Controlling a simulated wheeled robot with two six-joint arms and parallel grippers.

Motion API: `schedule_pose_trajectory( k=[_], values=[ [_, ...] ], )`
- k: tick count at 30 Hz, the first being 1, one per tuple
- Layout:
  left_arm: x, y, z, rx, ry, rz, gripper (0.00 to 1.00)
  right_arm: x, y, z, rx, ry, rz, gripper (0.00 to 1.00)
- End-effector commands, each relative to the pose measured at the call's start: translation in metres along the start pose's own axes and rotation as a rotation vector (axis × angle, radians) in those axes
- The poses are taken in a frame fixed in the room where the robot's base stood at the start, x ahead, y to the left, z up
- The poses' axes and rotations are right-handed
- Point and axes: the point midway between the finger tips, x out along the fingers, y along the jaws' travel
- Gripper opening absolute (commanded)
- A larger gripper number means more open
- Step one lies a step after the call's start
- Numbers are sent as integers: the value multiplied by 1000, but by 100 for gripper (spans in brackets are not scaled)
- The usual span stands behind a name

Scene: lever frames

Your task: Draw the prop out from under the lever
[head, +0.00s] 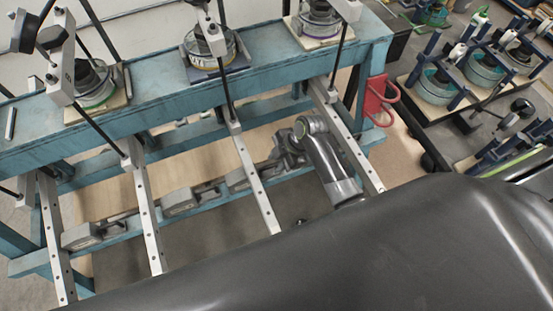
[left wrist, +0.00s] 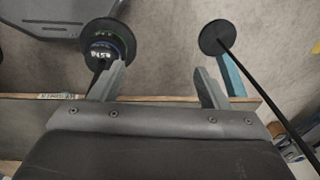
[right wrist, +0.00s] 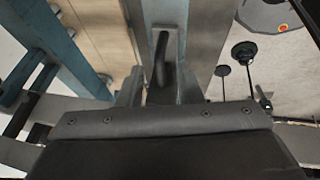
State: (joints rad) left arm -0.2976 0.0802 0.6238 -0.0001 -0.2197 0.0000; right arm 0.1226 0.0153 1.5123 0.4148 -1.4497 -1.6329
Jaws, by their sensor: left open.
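Several perforated silver levers (head: 148,220) slope down from the teal bench. Grey blocks (head: 180,203) sit near the levers on the lower rail; I cannot tell which one is the prop. My right gripper (head: 287,150) is low by the rail, between two levers. In the right wrist view a grey piece with a dark curved bar (right wrist: 162,60) stands between the right fingers (right wrist: 162,88). The fingers are fairly close to its sides; contact is unclear. My left gripper (left wrist: 158,82) is open with nothing between its fingertips. It is not recognisable in the head view.
Round weights (head: 205,48) and upright rods stand along the teal bench (head: 150,105). A red bracket (head: 378,98) is on its right end. More blue-framed units (head: 437,85) stand at right. In the left wrist view, black discs (left wrist: 108,44) are near the left fingers.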

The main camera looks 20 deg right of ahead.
Motion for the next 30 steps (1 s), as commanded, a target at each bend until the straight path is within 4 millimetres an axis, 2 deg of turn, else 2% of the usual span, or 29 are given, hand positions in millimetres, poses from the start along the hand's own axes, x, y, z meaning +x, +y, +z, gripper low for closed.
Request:
schedule_pose_trajectory(
  k=[11,19,30],
  values=[
    [-1,0,5,-1,-8,0,69,5,0,0,-1,-1,1,33],
    [-1,0,5,-1,-8,0,69,4,0,0,0,0,1,0],
    [4,1,3,0,-5,0,69,6,6,5,-2,-2,1,0]
  ],
)
